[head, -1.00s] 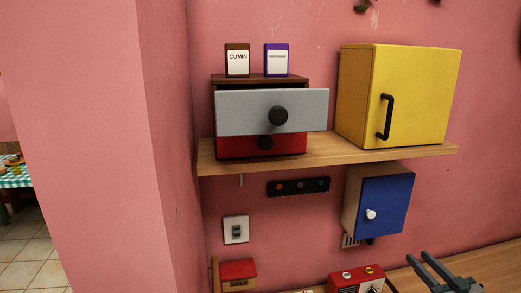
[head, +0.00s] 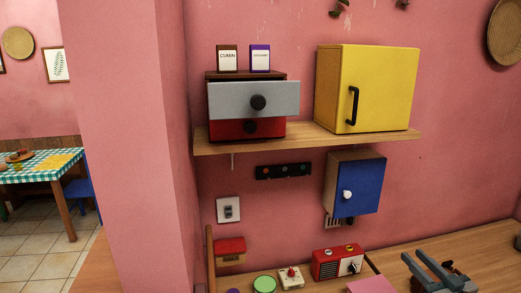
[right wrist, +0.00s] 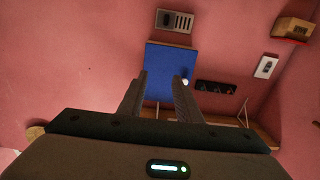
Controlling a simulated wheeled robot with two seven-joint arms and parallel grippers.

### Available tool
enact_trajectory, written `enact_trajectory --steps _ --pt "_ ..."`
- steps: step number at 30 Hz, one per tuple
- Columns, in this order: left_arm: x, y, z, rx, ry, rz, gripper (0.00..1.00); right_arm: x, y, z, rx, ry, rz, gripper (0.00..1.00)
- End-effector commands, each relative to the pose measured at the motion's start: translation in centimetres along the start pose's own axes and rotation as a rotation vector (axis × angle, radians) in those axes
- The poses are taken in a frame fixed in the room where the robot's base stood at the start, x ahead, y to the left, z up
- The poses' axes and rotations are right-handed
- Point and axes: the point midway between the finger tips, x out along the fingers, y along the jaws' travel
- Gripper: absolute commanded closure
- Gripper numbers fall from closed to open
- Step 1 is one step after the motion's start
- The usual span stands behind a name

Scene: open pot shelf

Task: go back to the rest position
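My right gripper (head: 419,256) is at the lower right of the head view, above the wooden counter. Its two fingers are apart with nothing between them, as the right wrist view (right wrist: 160,80) also shows. In that wrist view the blue cabinet door (right wrist: 168,62) lies beyond the fingers. My left gripper is not in view.
A wooden shelf (head: 310,137) holds a yellow cabinet (head: 385,90) and a drawer unit whose grey drawer (head: 235,102) sticks out. The blue cabinet (head: 362,185) hangs below. A red radio (head: 325,263) and a green-topped item (head: 264,284) stand on the counter (head: 490,248).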

Motion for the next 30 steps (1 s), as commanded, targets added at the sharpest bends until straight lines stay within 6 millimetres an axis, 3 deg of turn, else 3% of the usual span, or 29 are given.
enact_trajectory --steps 3,17,25,30 --pt "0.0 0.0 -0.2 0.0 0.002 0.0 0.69 0.0 0.0 0.0 0.0 0.0 0.0 0.69" --pt "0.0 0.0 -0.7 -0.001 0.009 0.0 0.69 -1.5 -4.4 5.1 -0.008 -0.13 -0.038 0.69" --pt "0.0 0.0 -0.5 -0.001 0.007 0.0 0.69 -4.4 -9.8 10.7 -0.023 -0.291 -0.078 0.69" --pt "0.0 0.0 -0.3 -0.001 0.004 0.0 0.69 -8.8 -15.5 16.2 -0.039 -0.473 -0.11 0.69"
